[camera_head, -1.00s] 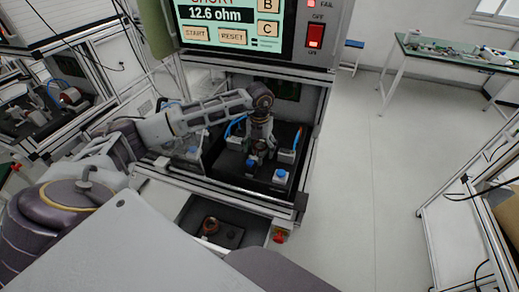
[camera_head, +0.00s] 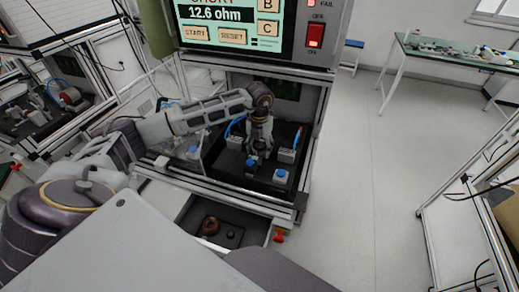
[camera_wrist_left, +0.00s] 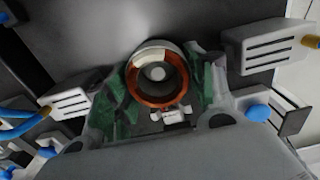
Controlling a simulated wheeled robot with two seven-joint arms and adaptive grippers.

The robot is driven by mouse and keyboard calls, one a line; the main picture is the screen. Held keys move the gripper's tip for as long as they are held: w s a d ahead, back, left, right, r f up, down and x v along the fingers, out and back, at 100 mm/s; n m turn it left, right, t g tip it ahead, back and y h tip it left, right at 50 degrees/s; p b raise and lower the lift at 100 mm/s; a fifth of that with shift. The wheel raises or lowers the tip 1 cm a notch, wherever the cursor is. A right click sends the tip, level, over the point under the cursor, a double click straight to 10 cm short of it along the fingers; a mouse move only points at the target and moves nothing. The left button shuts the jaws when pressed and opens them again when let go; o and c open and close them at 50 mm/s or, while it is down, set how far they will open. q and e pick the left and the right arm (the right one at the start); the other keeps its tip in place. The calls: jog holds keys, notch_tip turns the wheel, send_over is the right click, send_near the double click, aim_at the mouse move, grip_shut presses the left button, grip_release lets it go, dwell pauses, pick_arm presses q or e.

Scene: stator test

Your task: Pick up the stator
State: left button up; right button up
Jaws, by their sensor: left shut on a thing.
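My left gripper (camera_head: 257,152) reaches down into the test bay of the machine in the head view. In the left wrist view, its green-padded fingers (camera_wrist_left: 158,112) are shut around a stator (camera_wrist_left: 178,91), a ring with copper windings and a pale upper rim. The stator is between the fingers; in the head view the gripper mostly hides it. My right gripper is not in view.
White connector blocks with blue parts (camera_head: 287,155) flank the gripper closely in the bay. The tester screen (camera_head: 226,36) above reads 12.6 ohm, with START and RESET buttons. The open drawer (camera_head: 262,230) sticks out in front. The floor to the right is clear.

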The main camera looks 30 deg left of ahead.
pick_arm(q)
jog(key=shift+r, duration=0.1)
jog(key=shift+r, duration=0.9)
notch_tip(320, 180, up, 7)
jog(key=shift+f+b, duration=0.15)
jog(key=shift+b, duration=0.45)
jog(key=shift+r, duration=0.65)
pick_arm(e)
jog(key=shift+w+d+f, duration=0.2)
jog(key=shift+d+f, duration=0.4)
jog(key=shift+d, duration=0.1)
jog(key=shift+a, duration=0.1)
